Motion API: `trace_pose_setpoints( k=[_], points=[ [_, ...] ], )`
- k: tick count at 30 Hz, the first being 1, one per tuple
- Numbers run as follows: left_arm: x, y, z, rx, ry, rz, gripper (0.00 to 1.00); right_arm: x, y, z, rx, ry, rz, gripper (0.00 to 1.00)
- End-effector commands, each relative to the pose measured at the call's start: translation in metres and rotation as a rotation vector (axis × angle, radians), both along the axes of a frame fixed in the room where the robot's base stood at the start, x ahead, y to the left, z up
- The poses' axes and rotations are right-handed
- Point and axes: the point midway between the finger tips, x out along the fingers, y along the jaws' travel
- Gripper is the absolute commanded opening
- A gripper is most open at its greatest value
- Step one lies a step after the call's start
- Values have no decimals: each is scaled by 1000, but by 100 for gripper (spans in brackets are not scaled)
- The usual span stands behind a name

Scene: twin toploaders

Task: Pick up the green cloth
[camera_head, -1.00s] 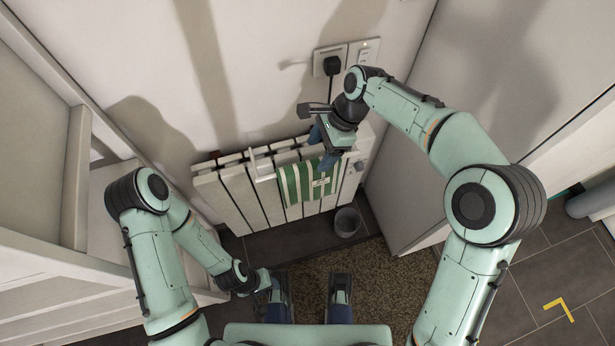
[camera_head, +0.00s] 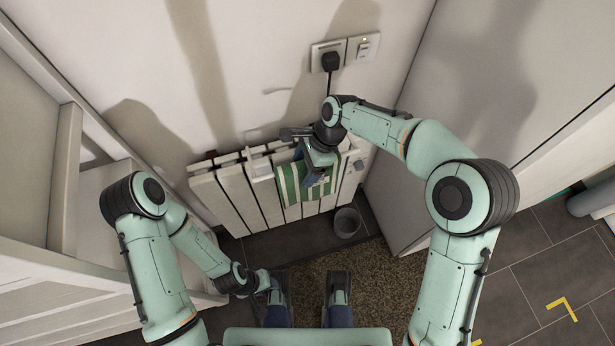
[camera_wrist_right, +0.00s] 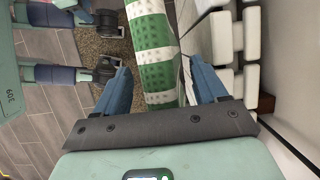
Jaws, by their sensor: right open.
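The green and white striped cloth (camera_head: 291,188) hangs over a rail on the front of the white radiator. My right gripper (camera_head: 311,176) is at the cloth and covers part of it in the head view. In the right wrist view its two blue fingers (camera_wrist_right: 157,70) are apart, with the cloth (camera_wrist_right: 152,45) showing between them. The right finger appears close to the cloth's edge; I cannot tell whether it touches. My left gripper (camera_head: 265,282) is low near the floor, left of centre, and its fingers are not clear.
The white radiator (camera_head: 236,200) stands against the wall. A plug (camera_head: 331,61) sits in the wall socket above it, and a small grey bin (camera_head: 347,222) stands below. A white shelf unit is at the left and a tall light panel (camera_head: 470,90) at the right.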

Motion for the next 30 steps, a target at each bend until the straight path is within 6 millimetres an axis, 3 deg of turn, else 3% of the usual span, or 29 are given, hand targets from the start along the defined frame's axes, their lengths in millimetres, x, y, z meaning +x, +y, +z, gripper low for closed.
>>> trace_pose_setpoints(
  k=[22, 23, 27, 29, 30],
  points=[
    [0, 0, 4, 0, -1, 0, 43, 0, 0, -5, 0, 0, 0, 72],
    [0, 0, 4, 0, -1, 0, 43, 0, 0, -5, 0, 0, 0, 68],
    [0, 0, 4, 0, -1, 0, 43, 0, 0, -5, 0, 0, 0, 23],
    [0, 0, 4, 0, -1, 0, 43, 0, 0, -5, 0, 0, 0, 3],
    [0, 0, 4, 0, -1, 0, 43, 0, 0, -5, 0, 0, 0, 0]
  ],
)
